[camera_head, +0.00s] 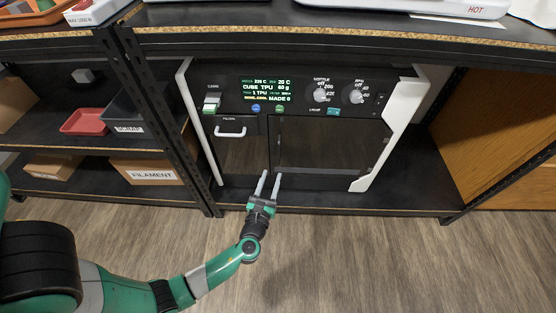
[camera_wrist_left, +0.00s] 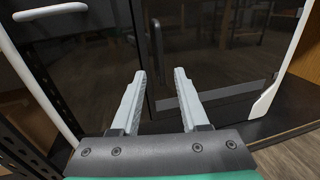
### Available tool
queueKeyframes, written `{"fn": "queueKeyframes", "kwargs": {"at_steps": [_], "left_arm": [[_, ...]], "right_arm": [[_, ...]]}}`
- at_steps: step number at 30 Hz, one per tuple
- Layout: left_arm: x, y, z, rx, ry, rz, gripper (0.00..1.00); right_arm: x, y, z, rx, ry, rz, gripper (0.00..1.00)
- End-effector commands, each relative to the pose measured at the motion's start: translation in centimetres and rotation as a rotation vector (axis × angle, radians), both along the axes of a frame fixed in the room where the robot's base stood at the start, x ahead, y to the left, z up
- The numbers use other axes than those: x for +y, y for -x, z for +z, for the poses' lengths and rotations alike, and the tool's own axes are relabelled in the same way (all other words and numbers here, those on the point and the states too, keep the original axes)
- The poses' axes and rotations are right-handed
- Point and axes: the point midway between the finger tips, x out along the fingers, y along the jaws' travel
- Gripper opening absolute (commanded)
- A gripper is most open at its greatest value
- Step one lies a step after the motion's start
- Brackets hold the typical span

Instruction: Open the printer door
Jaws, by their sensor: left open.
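The printer (camera_head: 300,72) sits on the lower shelf in the head view, with white side frames and a black control panel with knobs and a green text display. Its large dark door (camera_head: 325,143) is at the right of the front and looks shut. A smaller filament panel (camera_head: 238,155) with a white handle (camera_head: 231,132) is to its left. My left gripper (camera_head: 269,172) is open and empty, its fingers pointing up in front of the lower left part of the door. In the left wrist view the fingers (camera_wrist_left: 158,75) stand before the dark door (camera_wrist_left: 215,45). My right gripper is not in view.
Left shelves hold a filament box (camera_head: 150,172), a red tray (camera_head: 84,122) and a dark bin (camera_head: 124,112). A black perforated post (camera_head: 165,110) stands left of the printer. A shelf edge (camera_head: 340,38) runs above it. The wooden floor (camera_head: 370,260) in front is clear.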

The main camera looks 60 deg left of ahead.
Motion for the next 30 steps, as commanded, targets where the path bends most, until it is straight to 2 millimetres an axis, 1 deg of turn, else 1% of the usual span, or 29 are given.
{"fn": "queueKeyframes", "kwargs": {"at_steps": [1, 6, 9, 12, 16, 23, 24, 26, 30], "left_arm": [[1.0, -0.6, -0.2, -0.004, 0.000, 0.006, 0.45], [4.0, -3.2, -0.3, -0.004, 0.000, 0.005, 0.45], [5.5, -4.4, -0.2, -0.004, 0.001, 0.003, 0.45], [6.5, -5.3, -0.2, -0.003, 0.001, 0.002, 0.45], [7.1, -5.7, 0.0, -0.003, 0.001, 0.001, 0.45], [7.1, -5.8, 0.0, -0.002, 0.002, 0.000, 0.45], [7.1, -5.8, 0.0, -0.002, 0.002, 0.000, 0.37], [7.1, -5.8, 0.0, -0.002, 0.002, 0.000, 0.27], [7.1, -5.8, 0.0, -0.002, 0.002, 0.000, 0.01]], "right_arm": [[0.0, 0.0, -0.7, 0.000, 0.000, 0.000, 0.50], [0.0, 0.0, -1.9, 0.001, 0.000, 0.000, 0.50], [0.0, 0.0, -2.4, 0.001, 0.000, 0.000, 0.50], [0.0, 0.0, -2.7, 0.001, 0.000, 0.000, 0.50], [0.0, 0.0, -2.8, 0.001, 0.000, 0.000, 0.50], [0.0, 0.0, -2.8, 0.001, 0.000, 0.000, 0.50], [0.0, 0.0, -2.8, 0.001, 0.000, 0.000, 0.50], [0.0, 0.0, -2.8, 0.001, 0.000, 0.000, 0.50], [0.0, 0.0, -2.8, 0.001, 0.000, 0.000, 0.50]]}}
